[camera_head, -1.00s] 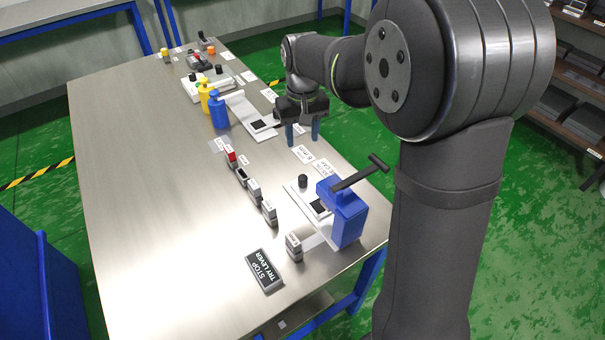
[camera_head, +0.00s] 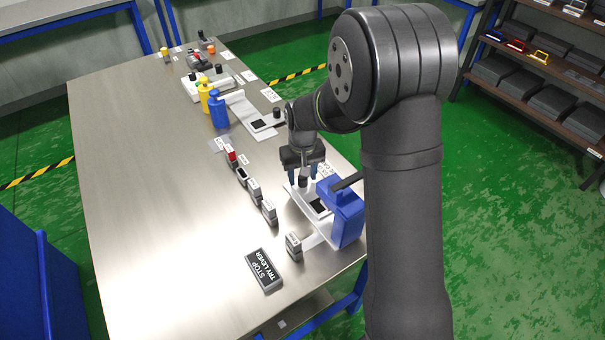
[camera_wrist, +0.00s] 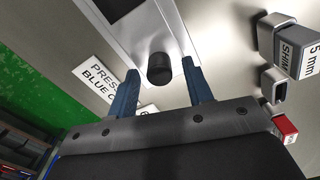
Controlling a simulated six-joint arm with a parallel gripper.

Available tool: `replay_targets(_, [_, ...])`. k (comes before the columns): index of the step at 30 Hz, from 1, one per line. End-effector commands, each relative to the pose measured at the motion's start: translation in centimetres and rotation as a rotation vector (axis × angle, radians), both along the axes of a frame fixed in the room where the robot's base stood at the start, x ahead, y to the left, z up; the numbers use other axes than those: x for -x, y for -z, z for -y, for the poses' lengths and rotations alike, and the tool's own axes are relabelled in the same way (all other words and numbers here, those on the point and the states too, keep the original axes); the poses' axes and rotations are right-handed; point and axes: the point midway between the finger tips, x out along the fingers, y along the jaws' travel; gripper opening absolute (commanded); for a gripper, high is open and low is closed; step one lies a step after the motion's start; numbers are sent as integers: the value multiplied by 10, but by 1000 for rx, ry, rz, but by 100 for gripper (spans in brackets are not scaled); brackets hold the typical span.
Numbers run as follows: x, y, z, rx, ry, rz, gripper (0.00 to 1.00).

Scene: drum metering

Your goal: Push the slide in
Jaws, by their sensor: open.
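A white slide plate (camera_head: 300,203) with a dark square (camera_head: 319,206) lies at the foot of the blue press (camera_head: 345,215), near the table's right edge. A black knob (camera_head: 303,181) stands at the plate's far end; it also shows in the wrist view (camera_wrist: 159,68). My gripper (camera_head: 304,177) points down over this end with its blue fingers open. In the wrist view my gripper (camera_wrist: 160,66) has one finger on each side of the knob, with visible gaps. Whether it touches the knob cannot be told. My arm partly hides the press lever (camera_head: 348,181).
Blue (camera_head: 218,110) and yellow (camera_head: 203,97) stations stand farther back. The table's left (camera_head: 140,180) is clear.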

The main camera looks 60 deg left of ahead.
Motion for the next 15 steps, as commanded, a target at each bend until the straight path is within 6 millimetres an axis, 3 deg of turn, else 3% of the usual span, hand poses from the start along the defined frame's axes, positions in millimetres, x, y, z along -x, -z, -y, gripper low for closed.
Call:
replay_targets(4, [0, 0, 0, 0, 0, 0, 46])
replay_targets(11, [0, 0, 0, 0, 0, 0, 1])
replay_targets(15, [0, 0, 0, 0, 0, 0, 0])
